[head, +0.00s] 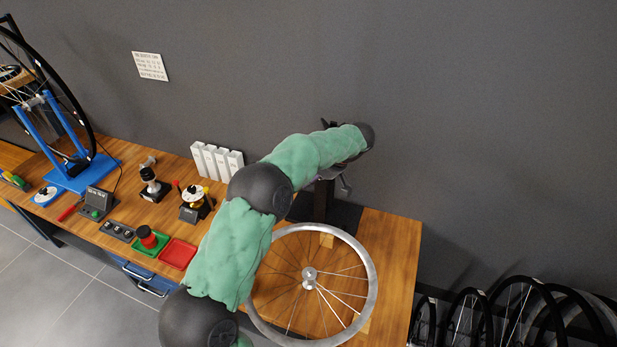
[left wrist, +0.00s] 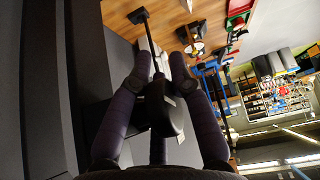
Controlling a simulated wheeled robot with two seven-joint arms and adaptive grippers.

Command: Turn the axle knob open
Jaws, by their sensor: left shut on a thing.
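My left arm reaches across the bench to a dark stand at its back right, where my left gripper (head: 338,172) sits, largely hidden by the arm in the head view. In the left wrist view its two dark fingers (left wrist: 162,76) are shut on a black part between them, which I take to be the axle knob (left wrist: 160,110). A thin dark rod with a small end piece runs out beyond the fingertips. In the head view the knob cannot be made out clearly. My right gripper is not in view.
A spoked wheel (head: 370,285) lies at the bench's right, partly behind my arm. White holders (head: 217,160), a red tray (head: 178,254) and a green tray (head: 137,246) are left of the arm. A blue wheel stand (head: 75,180) is far left. Several wheels (head: 510,305) stand at lower right.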

